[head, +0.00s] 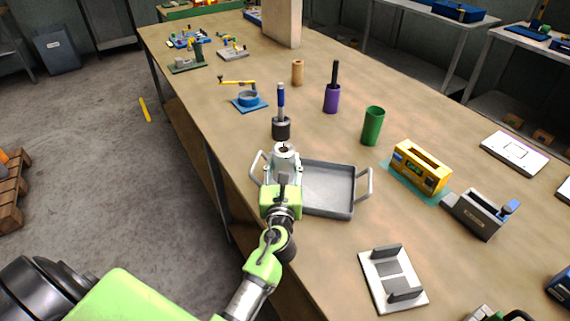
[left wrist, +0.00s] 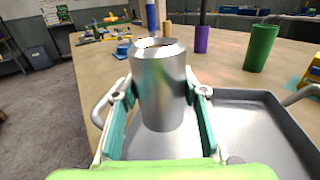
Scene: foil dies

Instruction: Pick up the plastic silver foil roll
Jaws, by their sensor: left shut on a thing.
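The silver foil roll (left wrist: 159,90) is a shiny upright cylinder with a hole in its top. In the left wrist view it stands between the two fingers of my left gripper (left wrist: 160,98), which touch its sides. In the head view the roll (head: 284,150) shows above the same gripper (head: 283,170), over the left part of the grey metal tray (head: 330,185). The tray (left wrist: 262,115) also shows in the left wrist view. I cannot tell whether the roll's base rests on the tray. My right gripper is not in view.
A dark cup with a blue-handled tool (head: 281,128) stands just behind the tray. A green cylinder (head: 372,125), a purple cup (head: 332,98) and a yellow box (head: 420,168) stand to the right. The tray's handles (head: 365,188) stick up. The table's left edge is near.

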